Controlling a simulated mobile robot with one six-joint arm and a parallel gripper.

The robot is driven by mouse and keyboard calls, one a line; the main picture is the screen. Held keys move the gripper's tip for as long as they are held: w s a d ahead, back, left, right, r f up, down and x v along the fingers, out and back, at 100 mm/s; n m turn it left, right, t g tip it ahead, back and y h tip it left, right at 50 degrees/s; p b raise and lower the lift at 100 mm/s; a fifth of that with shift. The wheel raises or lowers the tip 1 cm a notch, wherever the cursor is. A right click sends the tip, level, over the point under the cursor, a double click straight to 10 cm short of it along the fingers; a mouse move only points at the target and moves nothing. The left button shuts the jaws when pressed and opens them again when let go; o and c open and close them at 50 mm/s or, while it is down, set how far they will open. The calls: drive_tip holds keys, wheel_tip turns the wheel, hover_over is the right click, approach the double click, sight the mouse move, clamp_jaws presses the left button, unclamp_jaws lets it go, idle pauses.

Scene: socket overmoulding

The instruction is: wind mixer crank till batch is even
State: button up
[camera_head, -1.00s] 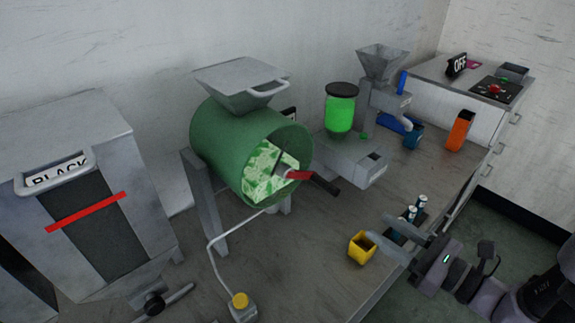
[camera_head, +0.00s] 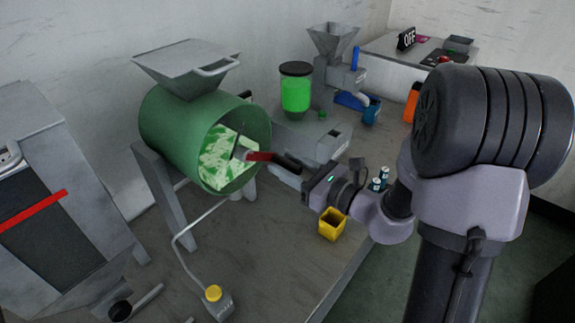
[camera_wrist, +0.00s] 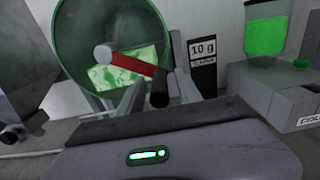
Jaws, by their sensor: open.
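The mixer is a green drum (camera_head: 165,125) on grey legs with a hopper on top. Its front end shows a batch (camera_head: 218,158) of uneven green and white patches. The crank has a red arm (camera_head: 258,156) pointing right from the hub and a black handle (camera_head: 289,163). In the wrist view the red arm (camera_wrist: 130,66) slopes down right to the black handle (camera_wrist: 160,90). My gripper (camera_wrist: 158,85) is open, its two grey fingers on either side of the handle in that view. In the head view my gripper (camera_head: 284,172) is close by the handle; contact cannot be told.
A yellow cup (camera_head: 331,225) stands at the bench's front edge below my wrist. A yellow-button pedestal (camera_head: 215,296) is in front of the drum. Behind the crank stands a feeder with a green-filled jar (camera_head: 296,90). A grey cabinet (camera_head: 40,185) is at left.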

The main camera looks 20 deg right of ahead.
drive_tip(key=shift+c, duration=0.3)
clamp_jaws()
idle(1.1)
